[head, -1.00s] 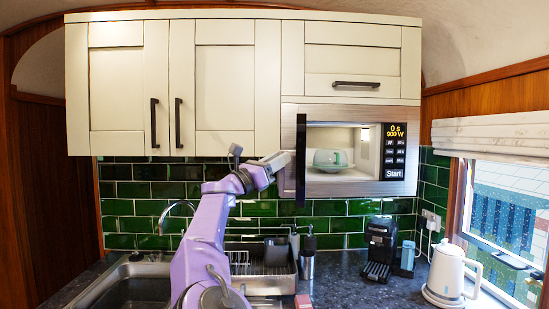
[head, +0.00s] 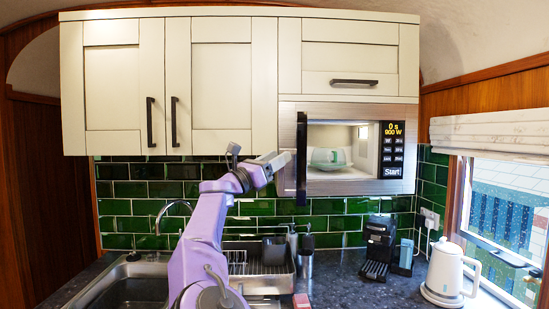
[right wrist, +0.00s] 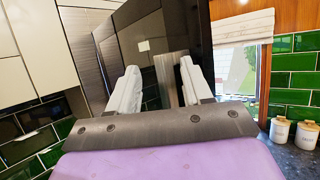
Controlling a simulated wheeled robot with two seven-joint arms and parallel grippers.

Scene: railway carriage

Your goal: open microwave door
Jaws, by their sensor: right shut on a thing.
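The microwave (head: 345,192) is built into the wall cabinets, with its lit interior and a bowl (head: 328,158) showing. Its door (head: 301,155) stands swung out on the left side, seen nearly edge-on as a dark upright strip. In the right wrist view the dark door panel (right wrist: 140,40) rises in front of my gripper. My right gripper (head: 284,159) is at the door from the left; in the wrist view its two pale fingers (right wrist: 158,88) are shut on the grey upright door handle (right wrist: 172,72). My left gripper is not in view.
Cream cabinets (head: 220,85) are left of and above the microwave. Below on the counter are a sink (head: 135,292), a dish rack (head: 262,275), a black coffee machine (head: 378,245) and a white kettle (head: 443,270). Free air lies in front of the microwave.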

